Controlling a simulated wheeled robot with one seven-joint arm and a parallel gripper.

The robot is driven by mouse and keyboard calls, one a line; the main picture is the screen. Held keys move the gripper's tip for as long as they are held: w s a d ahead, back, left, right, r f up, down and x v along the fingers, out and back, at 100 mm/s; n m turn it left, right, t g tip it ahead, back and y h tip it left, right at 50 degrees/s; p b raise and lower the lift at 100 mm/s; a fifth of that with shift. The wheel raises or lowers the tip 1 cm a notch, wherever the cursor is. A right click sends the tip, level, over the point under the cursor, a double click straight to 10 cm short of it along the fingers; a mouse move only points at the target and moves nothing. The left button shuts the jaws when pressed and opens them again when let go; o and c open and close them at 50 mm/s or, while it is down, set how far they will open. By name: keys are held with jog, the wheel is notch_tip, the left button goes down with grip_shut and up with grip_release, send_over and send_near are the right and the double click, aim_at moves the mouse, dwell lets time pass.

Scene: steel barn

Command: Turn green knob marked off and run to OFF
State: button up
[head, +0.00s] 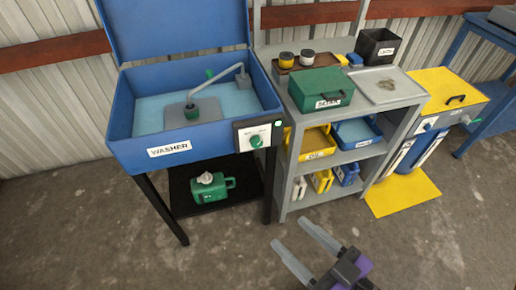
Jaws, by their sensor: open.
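The green knob (256,141) sits on a white plate on the dark control panel at the front right of the blue washer (125,128). Small marks show above the knob, but they are too small to read, and I cannot tell which way it points. A small green light (278,124) glows at the panel's upper right. My gripper (290,231) is open and empty, low in the view over the floor. It is below and slightly right of the knob, well apart from it.
A grey shelf (402,98) with boxes and bins stands right of the washer. A green jug (211,188) sits on the washer's lower shelf between black legs. A yellow-topped unit (440,88) stands farther right. The concrete floor in front is clear.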

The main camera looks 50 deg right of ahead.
jog(key=w+d+f+m+h+b, duration=0.25)
jog(key=w+d+m+h, duration=0.3)
jog(key=w+m, duration=0.35)
jog(key=m+g+h, duration=0.1)
jog(key=m+h, duration=0.1)
jog(key=m, duration=2)
send_near(257, 145)
jog(key=x, duration=0.2)
jog(key=p+x, duration=0.1)
jog(key=x, duration=0.6)
grip_shut()
